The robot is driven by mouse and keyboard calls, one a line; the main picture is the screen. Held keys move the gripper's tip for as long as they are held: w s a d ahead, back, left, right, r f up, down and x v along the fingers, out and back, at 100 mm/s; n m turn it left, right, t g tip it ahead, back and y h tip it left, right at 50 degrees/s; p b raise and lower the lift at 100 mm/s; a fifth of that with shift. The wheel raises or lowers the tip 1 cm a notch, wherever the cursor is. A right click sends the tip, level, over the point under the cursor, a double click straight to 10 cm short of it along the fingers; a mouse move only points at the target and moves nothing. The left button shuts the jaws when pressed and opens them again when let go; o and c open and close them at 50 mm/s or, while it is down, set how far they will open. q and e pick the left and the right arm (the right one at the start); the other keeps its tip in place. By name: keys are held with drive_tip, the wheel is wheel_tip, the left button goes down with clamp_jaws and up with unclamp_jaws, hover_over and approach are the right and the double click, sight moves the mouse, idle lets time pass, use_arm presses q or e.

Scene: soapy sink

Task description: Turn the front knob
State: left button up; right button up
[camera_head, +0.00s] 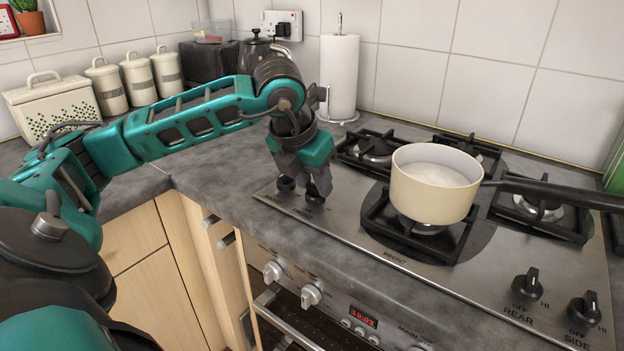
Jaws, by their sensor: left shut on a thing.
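Labels by these two knobs are too small to read. The REAR knob (525,284) and SIDE knob (584,309) stand free at the right front. My right gripper is not in view.
A cream saucepan (428,200) sits on the middle burner, right of my gripper, its dark handle (560,190) pointing right. A paper towel roll (339,78) and kettle (254,47) stand behind. Oven controls (312,295) are below the counter edge. Counter left of the hob is clear.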

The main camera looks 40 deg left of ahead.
use_arm(q)
drive_tip(key=n, duration=0.2)
drive_tip(key=n+y, duration=0.1)
drive_tip(key=n, duration=0.1)
drive_tip(key=shift+d+n+g+y, duration=0.2)
drive_tip(key=shift+n+g+y, duration=0.1)
drive_tip(key=shift+w+n+g+y, duration=0.1)
drive_tip(key=shift+n+g+y, duration=0.25)
drive_tip(key=shift+n, duration=0.75)
drive_tip(key=shift+d+n+p, duration=0.1)
drive_tip(key=shift+n+p, duration=0.2)
drive_tip(key=shift+n, duration=0.4)
drive_tip(key=shift+y, duration=0.35)
drive_tip(key=shift+n+g, duration=0.25)
drive_tip(key=shift+n, duration=0.05)
drive_tip(key=o, duration=1.1)
drive_tip(key=shift+c, duration=0.2)
